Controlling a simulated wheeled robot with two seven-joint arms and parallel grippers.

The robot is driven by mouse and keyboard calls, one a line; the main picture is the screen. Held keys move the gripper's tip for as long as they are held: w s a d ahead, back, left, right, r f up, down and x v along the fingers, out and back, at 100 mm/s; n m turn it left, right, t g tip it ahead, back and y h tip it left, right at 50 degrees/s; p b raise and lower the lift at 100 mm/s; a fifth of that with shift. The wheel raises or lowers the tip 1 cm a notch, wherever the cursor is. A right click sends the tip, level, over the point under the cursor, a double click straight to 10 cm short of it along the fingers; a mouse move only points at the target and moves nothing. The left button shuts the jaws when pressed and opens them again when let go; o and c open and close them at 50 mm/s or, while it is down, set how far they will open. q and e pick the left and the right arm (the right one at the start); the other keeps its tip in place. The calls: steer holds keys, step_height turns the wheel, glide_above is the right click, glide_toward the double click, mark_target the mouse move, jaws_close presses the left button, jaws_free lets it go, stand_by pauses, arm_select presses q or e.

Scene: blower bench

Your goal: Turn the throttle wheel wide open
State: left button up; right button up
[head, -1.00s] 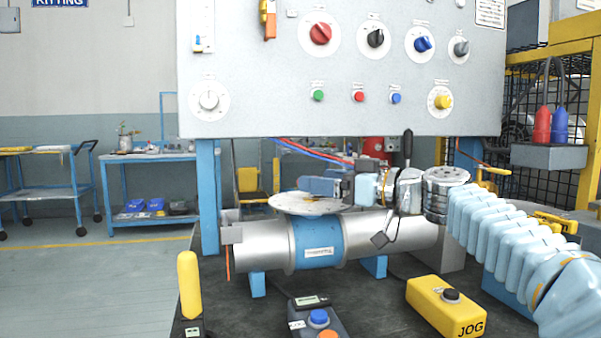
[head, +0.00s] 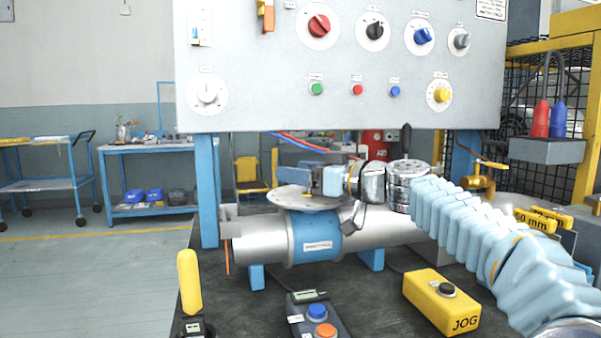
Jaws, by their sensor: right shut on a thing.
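The throttle wheel (head: 288,202) is a pale grey disc lying about flat on top of the blue valve section (head: 316,242) of a silver pipe. My right gripper (head: 303,183) reaches in from the right, with its blue fingers low over the wheel. It is shut on the wheel; the exact grip is partly hidden by the fingers and wrist. A small yellow mark shows near the fingertips. How far the wheel is turned cannot be read. My left gripper is not in view.
A grey control panel (head: 270,95) with knobs and buttons hangs above the pipe (head: 258,245). A yellow JOG box (head: 428,300), a grey button box (head: 303,322) and a yellow upright handle (head: 188,278) stand in front. A black-handled lever (head: 406,140) rises behind my right wrist.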

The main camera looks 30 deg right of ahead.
steer(key=shift+f+n+g+y+b, duration=0.15)
steer(key=shift+n+g+y+b, duration=0.25)
steer(key=shift+n+y+b, duration=0.3)
steer(key=shift+s+a+r+n+g+y, duration=0.1)
steer(key=shift+n+g+y, duration=0.4)
steer(key=shift+y, duration=0.2)
steer(key=shift+s+a+r+n+g+y, duration=0.1)
steer(key=shift+n+g+y, duration=0.35)
steer(key=shift+y, duration=0.25)
steer(key=o, duration=1)
steer(key=shift+c, duration=0.2)
